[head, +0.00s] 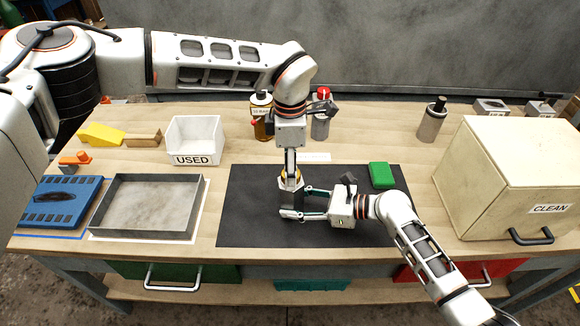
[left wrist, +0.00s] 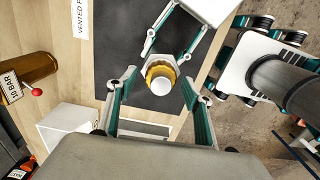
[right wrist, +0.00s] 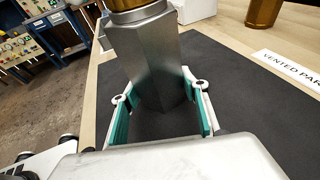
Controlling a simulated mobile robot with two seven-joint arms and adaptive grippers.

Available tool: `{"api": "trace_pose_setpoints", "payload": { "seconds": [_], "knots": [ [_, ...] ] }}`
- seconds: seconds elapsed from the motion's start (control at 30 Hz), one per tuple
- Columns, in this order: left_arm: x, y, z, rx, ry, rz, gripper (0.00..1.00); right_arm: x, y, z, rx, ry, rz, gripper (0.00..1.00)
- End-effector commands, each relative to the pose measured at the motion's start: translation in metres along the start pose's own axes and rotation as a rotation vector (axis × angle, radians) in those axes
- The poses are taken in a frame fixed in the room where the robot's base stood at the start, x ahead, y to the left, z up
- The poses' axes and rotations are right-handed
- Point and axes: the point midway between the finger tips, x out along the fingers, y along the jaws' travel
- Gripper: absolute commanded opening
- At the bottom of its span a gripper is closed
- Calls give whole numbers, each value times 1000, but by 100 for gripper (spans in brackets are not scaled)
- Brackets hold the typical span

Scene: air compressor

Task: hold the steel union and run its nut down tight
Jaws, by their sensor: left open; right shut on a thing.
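The steel union (head: 291,196) stands upright on the dark mat. In the right wrist view its grey hexagonal body (right wrist: 148,62) rises between my fingers, with a brass-coloured nut (right wrist: 127,5) at its top. My right gripper (head: 298,204) comes from the right and is shut on the union's body. My left gripper (head: 290,168) points down from above. In the left wrist view its fingers (left wrist: 160,82) are open on both sides of the brass nut (left wrist: 160,68), with gaps visible. A pale round end (left wrist: 161,87) shows at the nut's centre. The left fingertips partly hide the nut in the head view.
The black mat (head: 250,220) has free room left of the union. A green block (head: 381,175) lies behind my right gripper. A grey tray (head: 145,208), a white USED bin (head: 194,140) and a CLEAN box (head: 510,180) stand around. Bottles (head: 262,120) stand behind my left gripper.

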Motion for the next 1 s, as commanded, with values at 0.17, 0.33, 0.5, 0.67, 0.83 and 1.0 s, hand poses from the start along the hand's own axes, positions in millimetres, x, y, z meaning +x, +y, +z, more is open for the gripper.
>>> {"api": "trace_pose_setpoints", "payload": {
  "seconds": [0.17, 0.33, 0.5, 0.67, 0.83, 1.0],
  "knots": [
    [-5, 0, 0, 0, 0, 0, 51, 0, 2, -3, -2, 6, 3, 27],
    [-31, 1, 0, 0, 0, 3, 51, 0, 2, -3, -2, 5, 3, 27],
    [-67, 1, 0, 1, -1, 4, 51, 0, 2, -3, -2, 5, 4, 27],
    [-96, 1, 0, 0, 0, 3, 51, 1, 2, -2, -2, 4, 4, 27],
    [-114, 0, 0, -1, 0, 1, 51, 1, 2, -2, -2, 4, 4, 27],
    [-120, 0, 0, 0, 0, 0, 51, 1, 2, -2, -2, 3, 4, 27]
  ]
}}
